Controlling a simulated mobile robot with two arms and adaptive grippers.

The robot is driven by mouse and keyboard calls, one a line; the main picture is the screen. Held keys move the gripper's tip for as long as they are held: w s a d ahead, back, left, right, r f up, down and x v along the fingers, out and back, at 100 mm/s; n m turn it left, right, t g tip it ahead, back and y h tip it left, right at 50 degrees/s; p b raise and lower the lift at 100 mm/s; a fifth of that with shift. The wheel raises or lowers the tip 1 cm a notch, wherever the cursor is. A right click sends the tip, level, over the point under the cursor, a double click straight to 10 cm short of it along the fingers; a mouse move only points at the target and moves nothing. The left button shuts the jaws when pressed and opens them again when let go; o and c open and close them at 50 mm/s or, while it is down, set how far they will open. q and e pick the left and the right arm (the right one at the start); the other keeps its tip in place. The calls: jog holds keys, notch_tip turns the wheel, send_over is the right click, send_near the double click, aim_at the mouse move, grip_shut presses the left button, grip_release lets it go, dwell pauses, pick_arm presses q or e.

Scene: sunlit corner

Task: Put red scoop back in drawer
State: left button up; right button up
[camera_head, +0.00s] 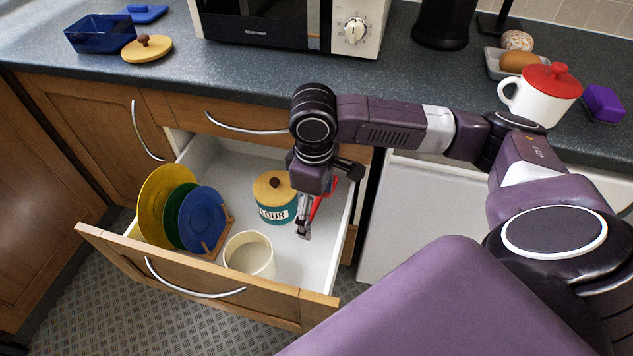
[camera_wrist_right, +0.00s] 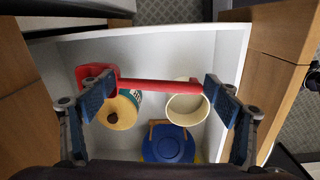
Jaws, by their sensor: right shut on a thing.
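The red scoop (camera_wrist_right: 155,86) lies across between the two fingers of my right gripper (camera_wrist_right: 158,92) in the right wrist view, its bowl at the left finger and its handle end near the right finger. In the head view, my right gripper (camera_head: 304,230) points down inside the open drawer (camera_head: 215,152), on its right side. Part of the red scoop (camera_head: 318,203) shows behind the fingers there, and the rest is hidden. I cannot tell whether the scoop touches the drawer floor. My left gripper is not in view.
In the drawer are a flour canister (camera_head: 275,211) beside my gripper, a cream bowl (camera_head: 249,256) near the front, and a rack with yellow, green and blue plates (camera_head: 204,219) at left. The counter above holds a microwave (camera_head: 260,22) and a red-lidded white mug (camera_head: 540,105).

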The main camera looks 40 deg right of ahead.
aim_at(317, 204)
jog(key=f+b, duration=0.1)
jog(key=w+d+f+n+b, duration=0.1)
jog(key=f+b, duration=0.1)
jog(key=shift+w, duration=0.2)
jog(key=shift+w+d+f, duration=0.1)
jog(key=shift+d+f, duration=0.05)
jog(key=shift+f, duration=0.25)
notch_tip(317, 204, down, 15)
jog(key=b, duration=0.4)
jog(key=shift+f+b, duration=0.85)
jog(key=shift+f, duration=1.3)
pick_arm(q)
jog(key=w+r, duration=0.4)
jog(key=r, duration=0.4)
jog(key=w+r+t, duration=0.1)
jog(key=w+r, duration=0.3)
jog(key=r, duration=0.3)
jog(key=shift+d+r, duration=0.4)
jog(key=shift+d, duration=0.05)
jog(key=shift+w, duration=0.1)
pick_arm(e)
jog(key=o, duration=1)
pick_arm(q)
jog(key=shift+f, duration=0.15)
